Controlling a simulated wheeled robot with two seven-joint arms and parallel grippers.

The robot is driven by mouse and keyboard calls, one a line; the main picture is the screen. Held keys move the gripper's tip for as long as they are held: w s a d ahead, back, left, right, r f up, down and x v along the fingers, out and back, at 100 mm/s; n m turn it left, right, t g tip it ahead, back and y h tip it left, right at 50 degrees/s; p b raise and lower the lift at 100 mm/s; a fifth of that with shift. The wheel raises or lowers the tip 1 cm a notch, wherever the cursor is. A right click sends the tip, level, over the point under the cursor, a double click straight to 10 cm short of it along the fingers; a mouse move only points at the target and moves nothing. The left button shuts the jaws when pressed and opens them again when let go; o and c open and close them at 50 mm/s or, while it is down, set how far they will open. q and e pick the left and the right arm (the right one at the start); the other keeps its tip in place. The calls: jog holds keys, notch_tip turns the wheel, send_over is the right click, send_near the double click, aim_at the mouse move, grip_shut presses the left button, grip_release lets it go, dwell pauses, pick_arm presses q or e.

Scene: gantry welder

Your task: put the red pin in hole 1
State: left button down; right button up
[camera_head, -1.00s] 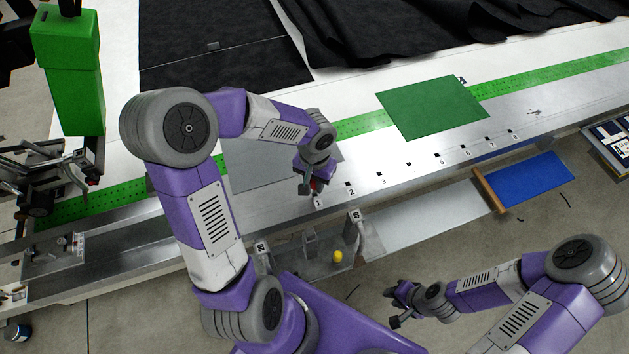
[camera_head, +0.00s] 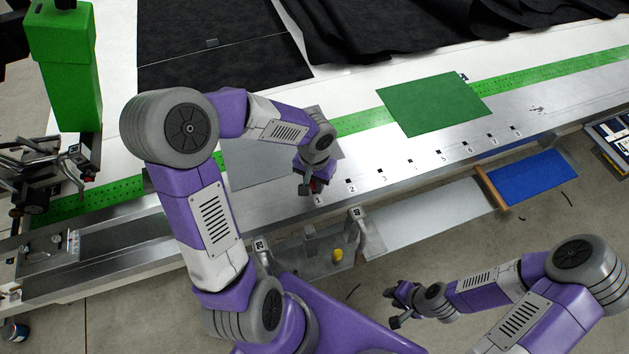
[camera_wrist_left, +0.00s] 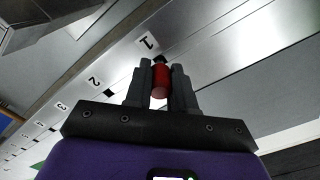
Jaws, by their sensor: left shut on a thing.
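My left gripper (camera_head: 309,188) is over the table's front rail, beside the label 1. In the left wrist view the left gripper (camera_wrist_left: 160,80) is shut on the red pin (camera_wrist_left: 160,82). The pin's tip points at a dark spot, hole 1 (camera_wrist_left: 160,58), next to the printed 1. I cannot tell whether the tip is in the hole or just above it. In the head view the pin is mostly hidden by the gripper. My right gripper (camera_head: 393,306) is empty, low at the right, away from the table, with its fingers seen apart.
The numbered row of holes runs right along the metal rail (camera_head: 430,165). A green sheet (camera_head: 435,104) and a grey sheet (camera_head: 255,172) lie on the table. A yellow pin (camera_head: 338,255) stands on a lower shelf in front. A green machine column (camera_head: 68,80) stands at the left.

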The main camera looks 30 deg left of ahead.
pick_arm(q)
jog(key=shift+d+f+b, duration=0.1)
jog(key=shift+f+b, duration=0.7)
jog(key=shift+f, duration=0.1)
jog(key=shift+f, duration=0.15)
jog(key=c, duration=0.9)
grip_release()
jog(key=shift+o, duration=0.2)
jog(key=shift+r, duration=0.2)
